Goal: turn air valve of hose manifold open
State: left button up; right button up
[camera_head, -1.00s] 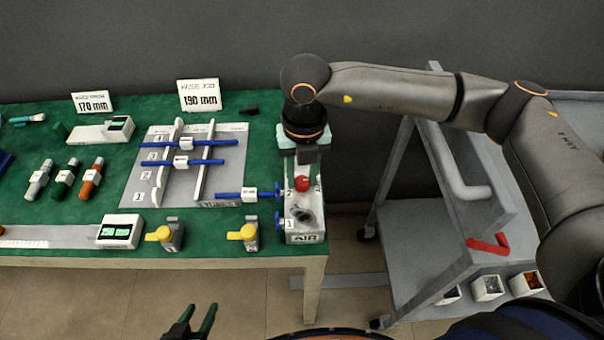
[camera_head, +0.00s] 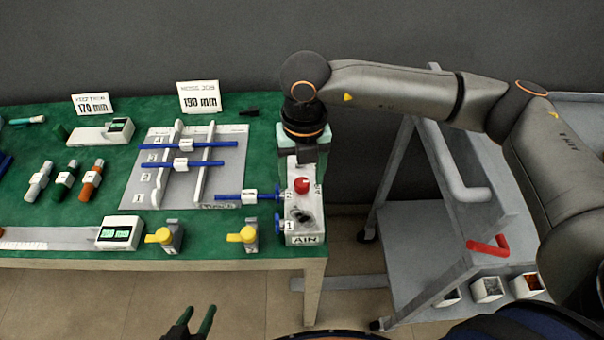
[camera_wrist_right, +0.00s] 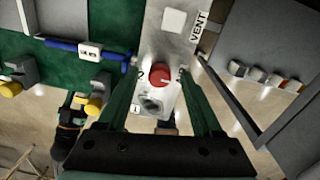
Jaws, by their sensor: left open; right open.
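The hose manifold (camera_head: 305,222) is a grey block at the table's right end, marked AIR at its near end. It carries a red round knob (camera_head: 302,186) with a white mark, and a dark knob (camera_head: 305,216) nearer its front. In the right wrist view the red knob (camera_wrist_right: 160,77) lies between the fingertips of my right gripper (camera_wrist_right: 158,80), which is open; I cannot tell how far above it they are. In the head view my wrist mostly hides this gripper, just behind the red knob. My left gripper (camera_head: 194,318) is open and empty, in front of the table.
A blue hose (camera_head: 230,197) with a white label meets the manifold's left side. Yellow-handled valves (camera_head: 245,233) stand left of it, near the table's front edge. A grey rack (camera_head: 185,185) holds more blue hoses. A grey cart (camera_head: 440,240) with a red handle stands right.

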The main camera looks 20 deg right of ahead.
aim_at(303, 181)
notch_tip(303, 181, up, 12)
jog(key=shift+d, duration=0.15)
dwell(0.6)
